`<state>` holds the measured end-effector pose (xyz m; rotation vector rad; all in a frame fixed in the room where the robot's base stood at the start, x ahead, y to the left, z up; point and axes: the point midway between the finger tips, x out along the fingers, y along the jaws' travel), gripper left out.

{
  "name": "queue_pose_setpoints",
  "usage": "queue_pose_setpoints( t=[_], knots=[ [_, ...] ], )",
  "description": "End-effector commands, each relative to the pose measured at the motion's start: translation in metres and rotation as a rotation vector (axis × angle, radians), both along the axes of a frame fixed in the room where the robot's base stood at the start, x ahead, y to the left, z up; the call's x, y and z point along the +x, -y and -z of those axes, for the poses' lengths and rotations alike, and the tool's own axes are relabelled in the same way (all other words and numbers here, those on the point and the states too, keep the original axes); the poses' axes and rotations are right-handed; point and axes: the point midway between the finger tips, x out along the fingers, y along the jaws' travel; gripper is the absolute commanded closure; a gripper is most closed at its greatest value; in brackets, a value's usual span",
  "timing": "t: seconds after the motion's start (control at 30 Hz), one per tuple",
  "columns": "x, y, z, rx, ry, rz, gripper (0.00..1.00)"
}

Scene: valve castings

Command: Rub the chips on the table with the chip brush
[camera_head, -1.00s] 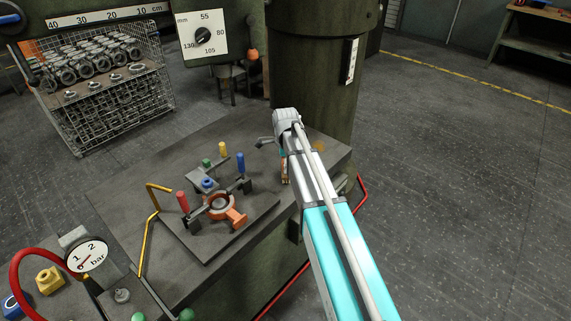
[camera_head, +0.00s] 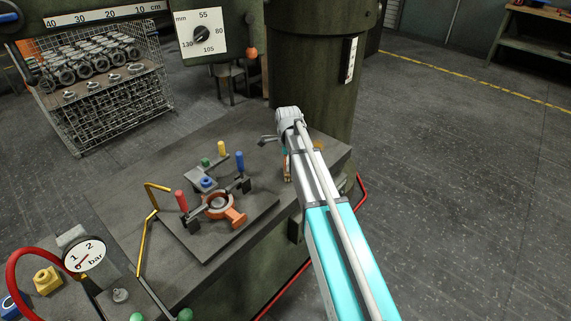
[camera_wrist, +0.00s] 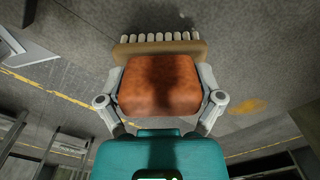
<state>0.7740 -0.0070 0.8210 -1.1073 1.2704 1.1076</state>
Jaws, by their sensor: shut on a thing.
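The chip brush (camera_wrist: 160,84) has a reddish-brown block, a tan strip and a row of pale bristle tufts. In the wrist view my gripper (camera_wrist: 160,92) is shut on its block, one finger on each side. The bristles point to the top of the picture, over the dark grey table. An orange-yellow patch of chips (camera_wrist: 247,106) lies on the table to the right of the brush, apart from it. In the head view the chips (camera_head: 319,146) show just right of my arm. There my arm hides most of the gripper, and only a sliver of the brush (camera_head: 287,171) shows.
A fixture plate (camera_head: 212,235) with red and blue handled clamps and an orange casting stands on the table, left of my arm. A thick green column (camera_head: 315,75) rises behind the table. A pressure gauge (camera_head: 84,254) is at the lower left.

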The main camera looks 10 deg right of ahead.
Motion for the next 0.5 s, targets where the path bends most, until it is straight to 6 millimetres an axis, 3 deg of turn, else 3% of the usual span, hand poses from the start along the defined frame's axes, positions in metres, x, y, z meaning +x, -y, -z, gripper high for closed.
queue_pose_setpoints(
  t=[0.5],
  knots=[
    [0.013, 0.018, -0.001, 0.000, 0.000, 0.000, 0.53]
  ],
)
